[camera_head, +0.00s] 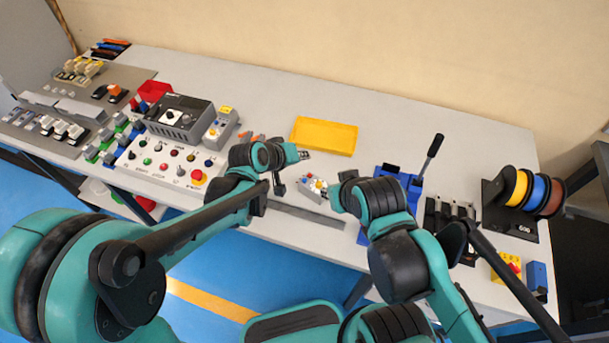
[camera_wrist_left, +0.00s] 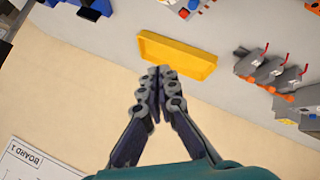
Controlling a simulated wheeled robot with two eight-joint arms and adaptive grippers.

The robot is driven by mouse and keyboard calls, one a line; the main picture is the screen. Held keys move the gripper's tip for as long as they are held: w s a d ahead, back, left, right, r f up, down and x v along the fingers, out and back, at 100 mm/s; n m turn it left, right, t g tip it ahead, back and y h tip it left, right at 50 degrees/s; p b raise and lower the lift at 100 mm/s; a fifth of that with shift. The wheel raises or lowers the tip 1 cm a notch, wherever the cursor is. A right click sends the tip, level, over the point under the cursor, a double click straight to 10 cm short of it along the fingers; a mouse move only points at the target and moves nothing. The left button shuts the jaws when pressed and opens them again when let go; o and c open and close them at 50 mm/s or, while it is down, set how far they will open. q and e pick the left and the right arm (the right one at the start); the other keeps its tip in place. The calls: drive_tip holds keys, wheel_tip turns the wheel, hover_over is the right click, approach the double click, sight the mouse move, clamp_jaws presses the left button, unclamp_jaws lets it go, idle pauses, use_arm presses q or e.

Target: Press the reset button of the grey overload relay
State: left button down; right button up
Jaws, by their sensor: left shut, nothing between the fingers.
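A small grey device with blue and red parts (camera_head: 314,186), which looks like the overload relay, sits on the table between my two grippers. Its edge also shows at the top of the left wrist view (camera_wrist_left: 188,7). Which part is its reset button is too small to tell. My left gripper (camera_head: 304,155) is shut and empty, above and behind the device. Its fingertips meet in the left wrist view (camera_wrist_left: 155,76). My right gripper (camera_head: 335,191) is just right of the device; its fingers are too small and hidden to read.
A yellow tray (camera_head: 324,136) lies behind my left gripper. A blue tool with a black lever (camera_head: 427,156) stands to the right, near wire spools (camera_head: 515,188). A button panel (camera_head: 165,165) and a grey-black box (camera_head: 180,118) stand left. The back of the table is clear.

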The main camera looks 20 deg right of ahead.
use_arm(q)
drive_tip(key=shift+f, duration=0.1)
idle(0.3)
drive_tip(key=b, duration=0.7)
hover_over(303, 183)
wheel_tip(303, 183, down, 9)
drive_tip(key=shift+r, duration=0.2)
idle(0.9)
drive_tip(key=shift+f+b, duration=0.4)
drive_tip(key=shift+b, duration=0.05)
drive_tip(key=shift+f+b, duration=0.4)
idle(0.5)
drive_tip(key=shift+r, duration=0.1)
drive_tip(key=shift+r+p, duration=0.65)
drive_tip(key=shift+r, duration=0.1)
